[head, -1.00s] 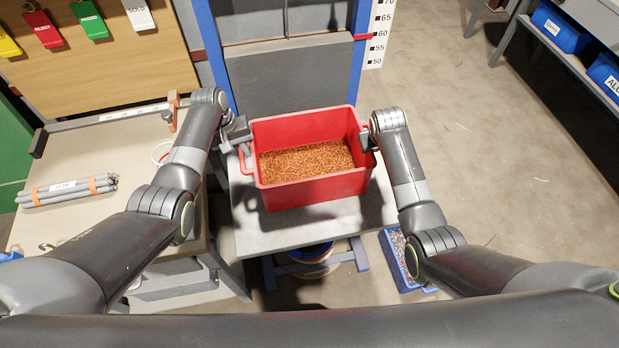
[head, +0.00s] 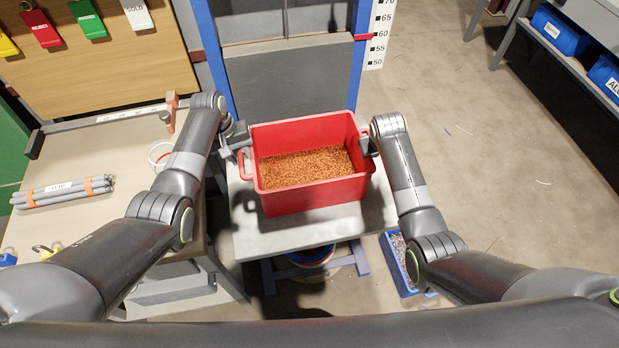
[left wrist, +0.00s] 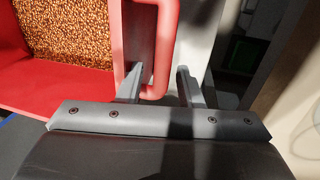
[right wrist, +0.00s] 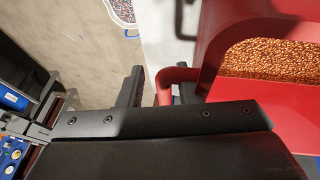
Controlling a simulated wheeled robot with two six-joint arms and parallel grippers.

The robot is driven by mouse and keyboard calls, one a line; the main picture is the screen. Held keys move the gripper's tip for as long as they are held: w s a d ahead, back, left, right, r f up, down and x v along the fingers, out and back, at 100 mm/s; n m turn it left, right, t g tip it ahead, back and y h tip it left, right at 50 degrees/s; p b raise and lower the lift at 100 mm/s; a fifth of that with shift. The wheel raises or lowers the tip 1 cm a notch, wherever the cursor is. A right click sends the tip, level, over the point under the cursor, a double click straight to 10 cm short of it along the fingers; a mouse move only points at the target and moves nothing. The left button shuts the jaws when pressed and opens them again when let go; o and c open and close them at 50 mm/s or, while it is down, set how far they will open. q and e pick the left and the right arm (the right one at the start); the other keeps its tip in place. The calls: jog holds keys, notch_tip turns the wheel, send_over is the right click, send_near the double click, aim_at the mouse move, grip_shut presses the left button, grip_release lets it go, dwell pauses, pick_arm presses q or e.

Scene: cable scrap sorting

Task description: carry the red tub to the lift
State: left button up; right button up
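The red tub (head: 315,193), full of copper-coloured granules, sits upright over a light grey platform (head: 290,236). The lift, with blue posts (head: 362,55) and a grey panel (head: 290,80), stands right behind it. My left gripper (left wrist: 160,85) is at the tub's left handle (left wrist: 168,40), one finger inside the loop and one outside, with gaps beside the bar. My right gripper (right wrist: 160,88) likewise has its fingers either side of the right handle (right wrist: 163,85), spaced apart from it. In the head view the right fingers are mostly hidden by the arm. I cannot tell whether the tub touches the platform.
A workbench (head: 110,150) with bundled grey rods (head: 62,190) stands at the left. A blue bin (head: 403,268) lies on the floor at the lower right, and a round container (head: 310,257) is under the platform. Shelves with blue bins (head: 560,30) are at the upper right. Floor at the right is open.

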jog(key=shift+a, duration=0.15)
jog(key=shift+r, duration=0.1)
pick_arm(q)
notch_tip(320, 180, up, 8)
jog(key=a, duration=0.1)
jog(key=shift+a+f, duration=0.25)
pick_arm(e)
jog(key=v, duration=1.1)
jog(key=shift+s+r, duration=0.2)
jog(key=shift+r, duration=0.15)
pick_arm(q)
jog(key=shift+s, duration=0.1)
